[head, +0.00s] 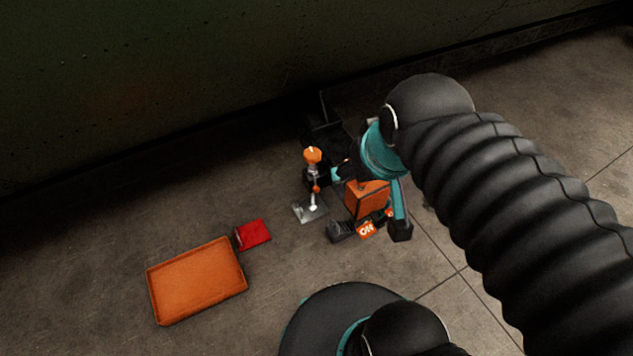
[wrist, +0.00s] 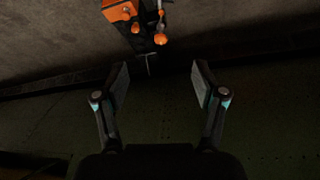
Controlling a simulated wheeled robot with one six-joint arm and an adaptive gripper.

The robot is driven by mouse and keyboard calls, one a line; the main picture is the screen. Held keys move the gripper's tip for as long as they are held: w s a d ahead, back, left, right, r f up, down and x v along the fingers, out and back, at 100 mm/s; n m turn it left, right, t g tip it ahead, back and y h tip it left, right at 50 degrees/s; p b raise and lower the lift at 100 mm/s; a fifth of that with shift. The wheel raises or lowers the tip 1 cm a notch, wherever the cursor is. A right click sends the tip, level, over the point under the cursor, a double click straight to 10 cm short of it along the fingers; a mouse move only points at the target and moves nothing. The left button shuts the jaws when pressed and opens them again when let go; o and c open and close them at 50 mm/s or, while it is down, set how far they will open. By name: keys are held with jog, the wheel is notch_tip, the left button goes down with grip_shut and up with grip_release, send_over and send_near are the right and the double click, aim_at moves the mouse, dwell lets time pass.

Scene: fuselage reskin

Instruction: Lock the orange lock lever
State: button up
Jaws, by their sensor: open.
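A small upright metal post with an orange knob (head: 312,155) stands on a pale metal base plate (head: 310,208) in the head view. Beside it is an orange block (head: 367,198), and below that an orange tag marked "ON" (head: 366,230). I cannot tell for certain which orange part is the lock lever. In the wrist view, orange parts (wrist: 160,39) show at the top edge, beyond the fingertips. My gripper (wrist: 160,82) is open, with nothing between its fingers. In the head view it hangs over the orange block and partly hides it.
An orange tray (head: 197,282) lies on the floor at lower left, with a red flat piece (head: 253,235) next to it. A dark green riveted panel (head: 150,80) rises behind. Bare concrete floor lies left of the post.

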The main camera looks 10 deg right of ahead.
jog(key=shift+w+d+f, duration=0.1)
jog(key=shift+f, duration=0.35)
jog(key=c, duration=0.4)
jog(key=f, duration=0.1)
jog(key=w+f+g+b, duration=0.1)
jog(key=f, duration=0.1)
jog(key=w+d+f+g, duration=0.1)
jog(key=f, duration=0.1)
jog(key=shift+w+d+m+b, duration=0.1)
jog(key=shift+w+m+b, duration=0.1)
jog(key=shift+m+b, duration=0.1)
grip_shut()
jog(key=w+d+f+m+g+y+b, duration=0.1)
jog(key=w+d+f+m+g+b, duration=0.15)
jog(key=w+f, duration=0.55)
jog(key=w+d+f+m+g+y+b, duration=0.1)
jog(key=w+f+m, duration=0.2)
jog(key=w+f, duration=0.5)
jog(key=w+d+f+m+g+y+b, duration=0.1)
jog(key=w+d+f+m+g+b, duration=0.15)
jog(key=w+f, duration=0.55)
jog(key=w+f+m+t+y, duration=0.1)
jog(key=w+f+m, duration=0.2)
jog(key=w+m, duration=0.2)
jog(key=shift+w+a+m+p, duration=0.2)
jog(key=shift+a+m+p, duration=0.15)
jog(key=shift+m, duration=0.55)
jog(key=shift+a, duration=0.1)
